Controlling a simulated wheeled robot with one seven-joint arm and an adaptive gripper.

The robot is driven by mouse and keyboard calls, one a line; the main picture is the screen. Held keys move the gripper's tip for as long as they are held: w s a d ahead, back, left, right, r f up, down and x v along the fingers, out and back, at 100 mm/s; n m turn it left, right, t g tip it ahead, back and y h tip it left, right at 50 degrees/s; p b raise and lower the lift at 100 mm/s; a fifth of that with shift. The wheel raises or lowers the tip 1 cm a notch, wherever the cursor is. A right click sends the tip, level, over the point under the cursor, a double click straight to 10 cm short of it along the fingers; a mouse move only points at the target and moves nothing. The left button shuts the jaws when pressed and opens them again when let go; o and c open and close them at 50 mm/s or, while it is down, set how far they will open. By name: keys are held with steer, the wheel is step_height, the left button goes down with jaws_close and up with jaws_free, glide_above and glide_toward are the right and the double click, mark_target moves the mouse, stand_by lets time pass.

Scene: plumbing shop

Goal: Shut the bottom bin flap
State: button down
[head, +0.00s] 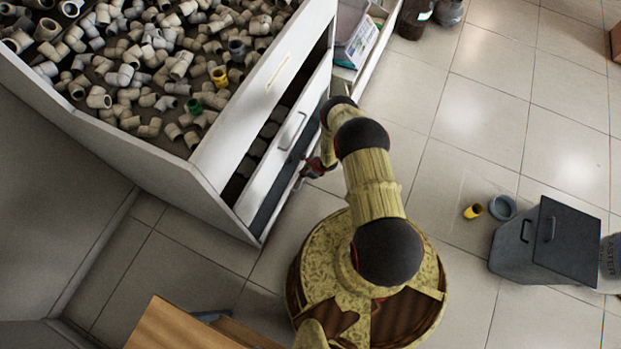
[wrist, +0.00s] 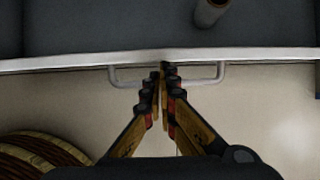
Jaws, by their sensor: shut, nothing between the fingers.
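The bottom bin flap (head: 283,201) on the white cabinet stands open, with a dark grey inside showing behind its white edge. In the wrist view the flap's white rim (wrist: 70,60) crosses the picture, and its pale handle (wrist: 208,80) lies just below the rim. My gripper (head: 308,170) is at the outer side of this flap. In the wrist view my gripper (wrist: 160,72) is shut and empty, its fingertips overlapping the handle in the picture; I cannot tell whether they touch it. A tube-like piece (wrist: 210,12) lies inside the bin.
Above is another flap (head: 266,165) with a handle and fittings behind it. The top bin holds many pipe fittings (head: 130,60). A grey lidded box (head: 520,248), yellow fitting (head: 473,211) and grey ring (head: 502,207) are on the tiled floor at right. Floor (head: 450,150) between is clear.

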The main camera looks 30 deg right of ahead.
mark_target(296, 172)
steer(key=shift+w+a+r+b, duration=0.25)
steer(key=shift+w+a, duration=0.3)
steer(key=shift+w, duration=0.15)
steer(key=shift+w+a+r+b, duration=0.1)
steer(key=shift+w+a+b, duration=0.15)
steer(key=shift+w+a, duration=0.35)
